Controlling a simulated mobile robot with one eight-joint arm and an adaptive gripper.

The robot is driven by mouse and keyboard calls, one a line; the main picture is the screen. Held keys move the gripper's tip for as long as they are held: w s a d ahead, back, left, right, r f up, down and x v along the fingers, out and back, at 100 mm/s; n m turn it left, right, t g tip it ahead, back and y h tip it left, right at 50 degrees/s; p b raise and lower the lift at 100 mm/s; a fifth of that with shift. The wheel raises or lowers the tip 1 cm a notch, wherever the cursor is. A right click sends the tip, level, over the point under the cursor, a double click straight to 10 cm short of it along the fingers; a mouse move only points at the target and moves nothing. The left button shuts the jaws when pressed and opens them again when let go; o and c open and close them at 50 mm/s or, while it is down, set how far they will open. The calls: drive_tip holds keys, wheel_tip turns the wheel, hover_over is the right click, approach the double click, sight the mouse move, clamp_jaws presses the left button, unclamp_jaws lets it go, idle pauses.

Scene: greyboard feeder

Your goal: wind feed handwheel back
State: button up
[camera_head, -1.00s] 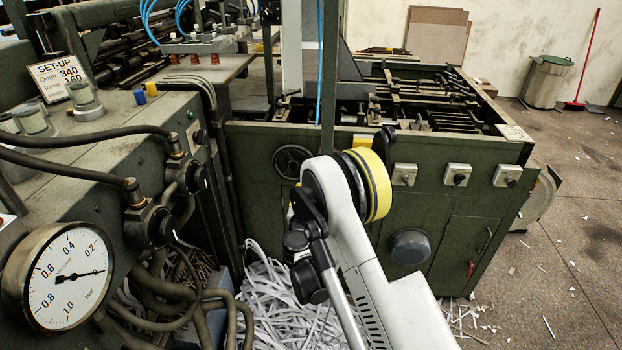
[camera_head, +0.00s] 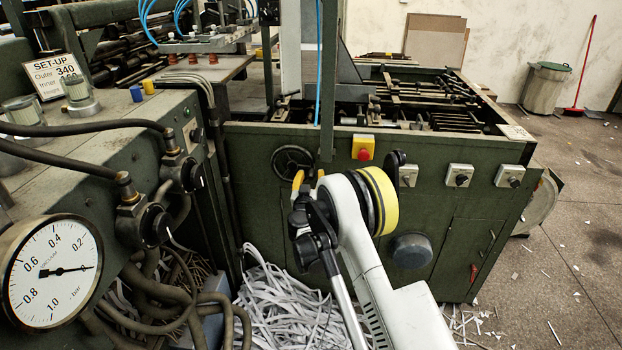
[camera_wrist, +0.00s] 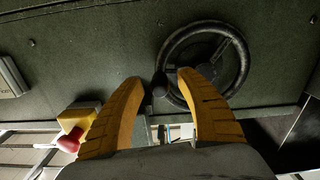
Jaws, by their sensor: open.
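The feed handwheel is a dark spoked wheel (camera_head: 292,162) on the green front panel of the machine in the head view. It also shows in the wrist view (camera_wrist: 240,62), at the upper right of centre, with a dark knob (camera_wrist: 160,88) at its lower left rim. My gripper (camera_head: 309,178) has yellow fingers and is just right of and below the wheel in the head view. In the wrist view the gripper (camera_wrist: 158,78) is open, the knob lying between its fingertips in the picture. The right fingertip overlaps the wheel's rim; I cannot tell whether it touches.
A yellow box with a red button (camera_head: 363,149) is right of the wheel; it also shows in the wrist view (camera_wrist: 80,122). A vacuum gauge (camera_head: 52,270) and hoses are at left. Paper strips (camera_head: 285,305) are heaped below. A vertical green post (camera_head: 328,80) stands close to the wheel.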

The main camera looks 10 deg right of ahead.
clamp_jaws()
idle(0.3)
